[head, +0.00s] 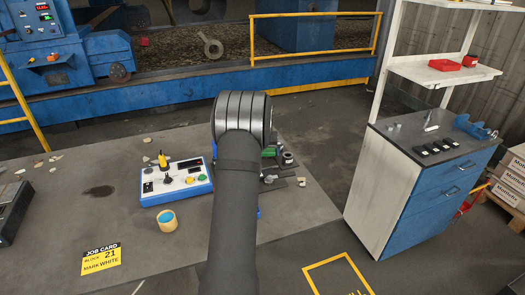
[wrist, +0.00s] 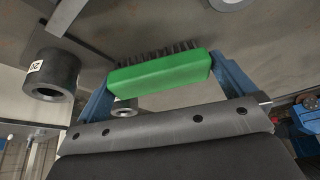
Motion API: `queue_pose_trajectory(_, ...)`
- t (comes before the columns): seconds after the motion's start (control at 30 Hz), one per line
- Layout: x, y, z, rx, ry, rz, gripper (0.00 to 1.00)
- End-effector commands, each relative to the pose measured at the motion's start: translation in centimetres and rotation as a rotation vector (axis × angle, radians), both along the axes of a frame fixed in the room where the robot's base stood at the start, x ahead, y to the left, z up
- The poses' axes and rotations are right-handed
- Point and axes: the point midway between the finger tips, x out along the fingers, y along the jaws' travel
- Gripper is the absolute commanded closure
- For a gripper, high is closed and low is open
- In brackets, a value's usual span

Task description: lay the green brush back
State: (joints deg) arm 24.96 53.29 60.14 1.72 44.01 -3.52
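The green brush (wrist: 160,73) is in the wrist view, with its dark bristles toward the top of the picture. My gripper (wrist: 167,66) has a blue finger at each end of the brush and appears shut on it lengthwise. In the head view only a bit of the green brush (head: 269,152) shows past my arm, above the right part of the grey table. I cannot tell how high the brush is above the surface. No resting place for it can be made out.
A control box (head: 176,181) with a yellow-topped lever and a blue-topped cup (head: 167,220) stand left of my arm. A job card (head: 101,259) lies at the front left. A dark pipe piece (wrist: 52,75) marked 20 is beside the gripper. The table's middle left is mostly clear.

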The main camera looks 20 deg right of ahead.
Motion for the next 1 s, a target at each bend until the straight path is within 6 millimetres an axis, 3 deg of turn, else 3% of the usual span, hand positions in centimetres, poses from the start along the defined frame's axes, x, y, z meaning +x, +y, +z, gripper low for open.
queue_pose_trajectory(0.27,-0.5,0.2,2.1,-0.001,-0.003,0.000,0.00)
queue_pose_trajectory(0.7,-3.5,1.4,9.9,-0.001,-0.003,0.000,0.00)
queue_pose_trajectory(1.0,-4.3,1.7,11.7,0.000,-0.001,0.000,0.00)
